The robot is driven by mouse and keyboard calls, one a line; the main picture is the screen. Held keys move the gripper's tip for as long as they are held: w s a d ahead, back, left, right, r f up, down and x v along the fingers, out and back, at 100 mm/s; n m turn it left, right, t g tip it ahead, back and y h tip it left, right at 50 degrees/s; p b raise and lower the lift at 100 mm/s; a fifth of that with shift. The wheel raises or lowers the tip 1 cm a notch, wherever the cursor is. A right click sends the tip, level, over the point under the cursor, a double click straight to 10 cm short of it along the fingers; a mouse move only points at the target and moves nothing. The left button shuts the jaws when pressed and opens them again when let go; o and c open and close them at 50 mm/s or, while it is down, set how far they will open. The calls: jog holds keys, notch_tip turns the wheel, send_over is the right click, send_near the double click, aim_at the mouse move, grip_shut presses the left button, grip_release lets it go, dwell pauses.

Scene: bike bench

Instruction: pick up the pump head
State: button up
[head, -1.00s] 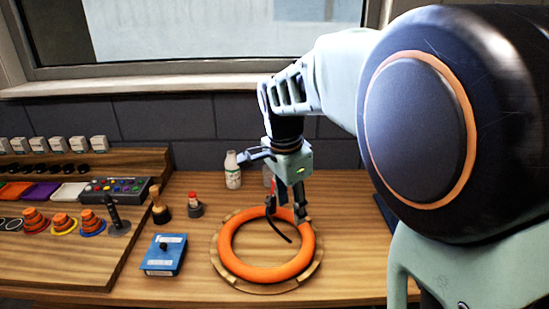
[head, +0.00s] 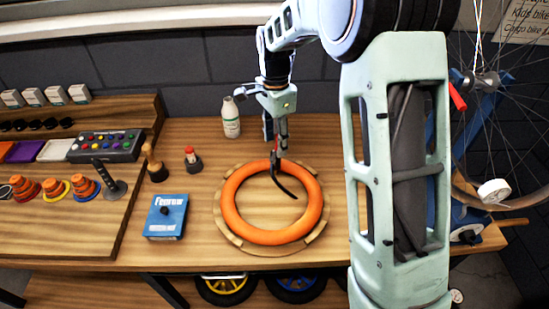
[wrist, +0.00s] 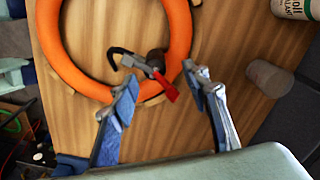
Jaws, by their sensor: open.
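The pump head shows in the wrist view as a grey body (wrist: 140,66) with a red lever and a curved black hose. It lies at the inner edge of the orange tyre ring (wrist: 66,66). In the head view its black hose (head: 284,188) curves inside the orange ring (head: 236,222), and its upper part is partly hidden by my gripper. My gripper (wrist: 160,74) is open, with its fingertips apart on either side of the pump head's line in the wrist view. In the head view my gripper (head: 279,150) is over the ring's far edge. Contact cannot be told.
A white bottle (head: 231,117) stands behind the ring, and a translucent cup (wrist: 269,78) shows in the wrist view. A blue box (head: 166,216), a red-topped bottle (head: 193,159) and a wooden-handled tool (head: 154,163) stand to the left. A bike wheel (head: 510,120) is at right.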

aim_at(276, 158)
jog(key=f, duration=0.4)
jog(key=f+p, duration=0.1)
jog(key=f, duration=0.1)
jog(key=shift+s+d+f, duration=0.15)
jog(key=shift+s+f, duration=0.15)
grip_shut()
